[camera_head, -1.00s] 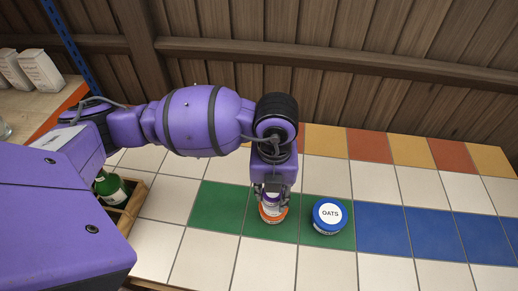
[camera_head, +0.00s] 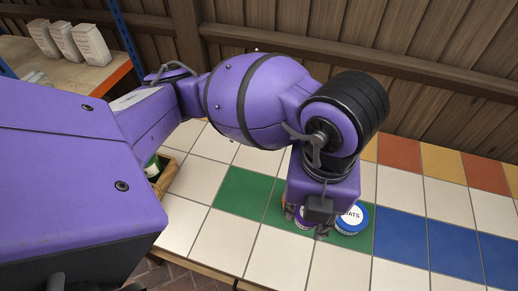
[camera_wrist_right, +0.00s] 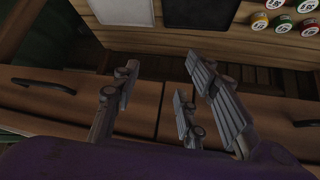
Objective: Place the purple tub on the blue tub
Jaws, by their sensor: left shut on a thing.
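My left gripper (camera_head: 306,226) is shut on the purple tub (camera_head: 302,218). Most of that tub is hidden by the gripper; a small part with white on it shows between the fingers. The blue tub (camera_head: 354,218), with a white lid label reading OATS, stands on the green tiles just right of the gripper and is partly covered by it. In the head view the purple tub appears just left of the blue tub; its height above the tiles is hard to tell. My right gripper (camera_wrist_right: 158,78) shows in the right wrist view with its fingers apart and nothing between them.
An orange tub (camera_head: 285,202) is mostly hidden behind the left gripper. A crate (camera_head: 170,170) with a green bottle (camera_head: 152,167) stands at left. White bags (camera_head: 90,45) stand on a shelf at back left. Blue tiles (camera_head: 400,238) at right are clear.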

